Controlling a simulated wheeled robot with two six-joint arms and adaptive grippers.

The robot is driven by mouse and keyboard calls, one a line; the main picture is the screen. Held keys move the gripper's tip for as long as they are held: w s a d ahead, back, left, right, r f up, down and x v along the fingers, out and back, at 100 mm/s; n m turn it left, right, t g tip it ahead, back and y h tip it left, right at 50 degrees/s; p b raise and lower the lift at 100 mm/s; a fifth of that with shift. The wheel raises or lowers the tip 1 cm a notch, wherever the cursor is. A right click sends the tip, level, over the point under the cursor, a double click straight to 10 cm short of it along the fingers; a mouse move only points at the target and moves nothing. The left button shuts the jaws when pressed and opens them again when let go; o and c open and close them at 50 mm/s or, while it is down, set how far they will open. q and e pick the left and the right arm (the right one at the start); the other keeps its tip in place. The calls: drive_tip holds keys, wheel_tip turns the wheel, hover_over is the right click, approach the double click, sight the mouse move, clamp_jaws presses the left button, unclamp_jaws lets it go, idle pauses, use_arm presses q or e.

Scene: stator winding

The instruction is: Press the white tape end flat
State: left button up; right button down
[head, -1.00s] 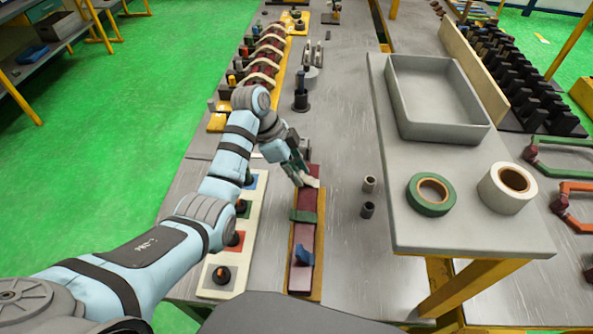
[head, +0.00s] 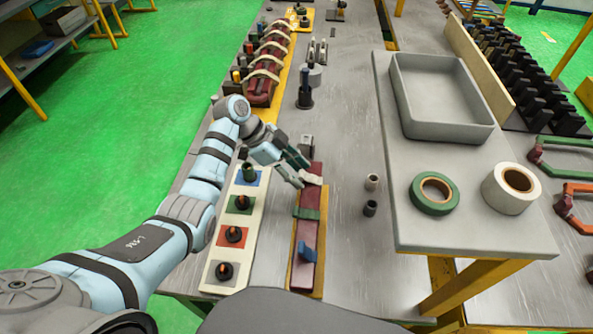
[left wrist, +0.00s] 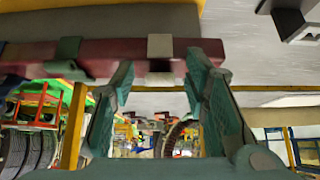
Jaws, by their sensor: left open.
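A dark red bar (head: 309,228) lies lengthwise on a yellow-edged base on the bench. A white tape band (head: 312,179) wraps its far part, and a green band (head: 306,214) wraps its middle. In the left wrist view the white tape (left wrist: 160,45) crosses the bar, and a pale tape end (left wrist: 160,78) shows below the bar's edge. My left gripper (head: 302,172) is open beside the white tape, on its left. In the left wrist view its two fingers (left wrist: 160,65) stand apart on either side of the tape, with nothing held. My right gripper is out of view.
A pale board with colored squares and knobs (head: 238,215) lies left of the bar. Two small cylinders (head: 371,182) stand to its right. A raised grey table (head: 460,225) holds a green roll (head: 433,193), a white roll (head: 511,188) and a grey tray (head: 440,130).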

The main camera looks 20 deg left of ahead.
use_arm(q)
drive_tip(key=v, duration=1.1)
drive_tip(key=shift+a+r, duration=0.3)
